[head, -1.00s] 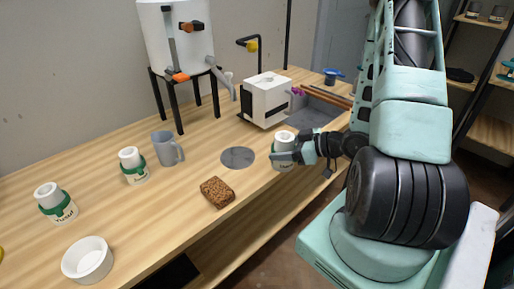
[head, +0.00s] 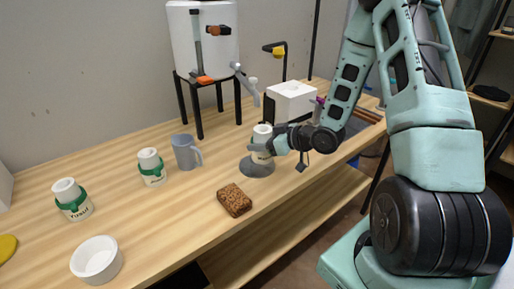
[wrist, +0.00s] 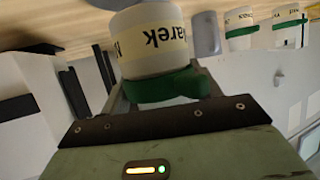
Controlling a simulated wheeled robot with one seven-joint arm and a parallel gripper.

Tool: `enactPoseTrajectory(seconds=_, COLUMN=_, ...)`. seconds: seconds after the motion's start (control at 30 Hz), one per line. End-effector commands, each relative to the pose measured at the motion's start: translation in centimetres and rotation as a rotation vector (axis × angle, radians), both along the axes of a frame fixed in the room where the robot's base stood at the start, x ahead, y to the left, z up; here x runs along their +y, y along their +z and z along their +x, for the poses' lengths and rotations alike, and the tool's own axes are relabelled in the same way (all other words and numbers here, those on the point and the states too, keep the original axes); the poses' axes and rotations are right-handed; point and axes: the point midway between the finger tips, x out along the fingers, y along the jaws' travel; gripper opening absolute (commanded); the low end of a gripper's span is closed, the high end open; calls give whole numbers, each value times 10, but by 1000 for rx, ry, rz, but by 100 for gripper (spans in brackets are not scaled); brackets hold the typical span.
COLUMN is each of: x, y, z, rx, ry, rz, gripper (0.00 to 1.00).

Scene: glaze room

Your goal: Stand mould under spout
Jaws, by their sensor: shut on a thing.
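A white mould (head: 262,136) with a green band is held in my gripper (head: 272,146); the wrist view shows "Marek" on this mould (wrist: 150,38), with jaws on both sides of it. It is over or on the far part of a round grey disc (head: 257,170); I cannot tell whether it touches. The tank's spout (head: 247,78) hangs down from a white tank (head: 203,45) on black legs, behind and above the mould. Two similar moulds, one labelled "Yusuf" (head: 73,207) and another (head: 152,176), stand upright at the left.
A grey mug (head: 186,151) stands left of the disc. A brown sponge-like block (head: 234,201) lies in front. A white box (head: 291,103) is behind to the right, with a yellow-tipped black tap (head: 279,50). A white bowl (head: 96,261) is at front left. Bare wood lies between.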

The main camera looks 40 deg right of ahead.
Motion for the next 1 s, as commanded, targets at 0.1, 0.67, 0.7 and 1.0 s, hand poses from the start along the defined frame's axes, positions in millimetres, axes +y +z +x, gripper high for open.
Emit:
enactPoseTrajectory(seconds=0.1, x=3, y=1, z=7, rx=-1, ry=0, rz=0, gripper=35)
enactPoseTrajectory(seconds=0.67, x=8, y=-35, z=18, rx=-2, ry=-1, rz=0, gripper=35)
enactPoseTrajectory(seconds=0.7, x=8, y=-35, z=18, rx=-2, ry=-1, rz=0, gripper=35)
enactPoseTrajectory(seconds=1.0, x=7, y=-38, z=18, rx=0, ry=-1, rz=0, gripper=84)
